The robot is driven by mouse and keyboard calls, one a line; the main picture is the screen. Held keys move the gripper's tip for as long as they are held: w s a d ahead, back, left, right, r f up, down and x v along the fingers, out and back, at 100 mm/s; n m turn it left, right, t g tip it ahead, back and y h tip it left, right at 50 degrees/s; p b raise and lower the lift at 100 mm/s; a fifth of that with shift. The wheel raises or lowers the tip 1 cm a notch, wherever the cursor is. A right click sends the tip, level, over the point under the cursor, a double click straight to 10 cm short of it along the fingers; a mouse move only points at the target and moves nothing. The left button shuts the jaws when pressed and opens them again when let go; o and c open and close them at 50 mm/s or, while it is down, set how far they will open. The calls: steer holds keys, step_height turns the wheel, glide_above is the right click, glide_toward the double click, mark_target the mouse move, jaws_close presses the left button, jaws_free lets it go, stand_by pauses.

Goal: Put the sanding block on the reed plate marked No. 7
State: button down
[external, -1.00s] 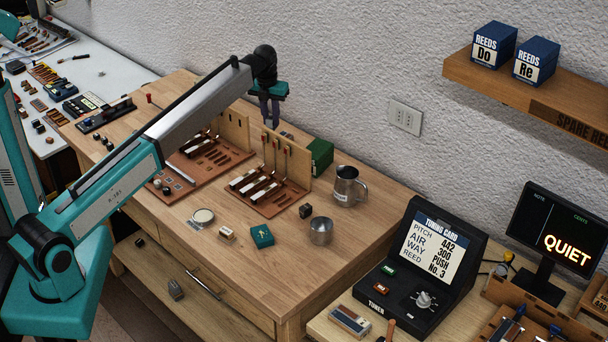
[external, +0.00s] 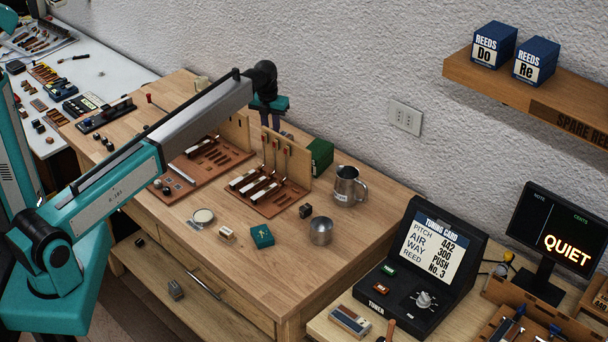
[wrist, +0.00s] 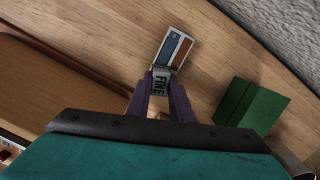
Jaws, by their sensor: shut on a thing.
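My gripper (wrist: 160,98) is shut on a small grey block lettered FINE (wrist: 160,80), which looks like the sanding block. In the external view my gripper (external: 270,121) is low at the back of the wooden bench, behind an upright wooden board, which hides its fingertips and the block. Just beyond the block in the wrist view lies a silver-framed plate (wrist: 174,49) with a blue and a brown panel. The block overlaps its near end in the picture; I cannot tell whether they touch. I see no readable No. 7 mark on the plate.
A green box (wrist: 250,104) stands right of my gripper, also in the external view (external: 320,156). The upright board (external: 291,163) with red-topped pieces is in front of my gripper. A metal jug (external: 347,187) stands farther right. The wall is close behind.

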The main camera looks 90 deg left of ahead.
steer(key=shift+f, duration=0.2)
steer(key=c, duration=1.6)
jaws_free()
steer(key=shift+s+d+r+b, duration=0.15)
steer(key=shift+r+b, duration=0.35)
steer(key=shift+r, duration=1.55)
steer(key=shift+d+r+b, duration=0.3)
steer(key=shift+r+b, duration=0.15)
steer(key=shift+r, duration=1.55)
steer(key=shift+s+d+r+b, duration=0.15)
steer(key=shift+r+b, duration=0.35)
steer(key=shift+r, duration=1.55)
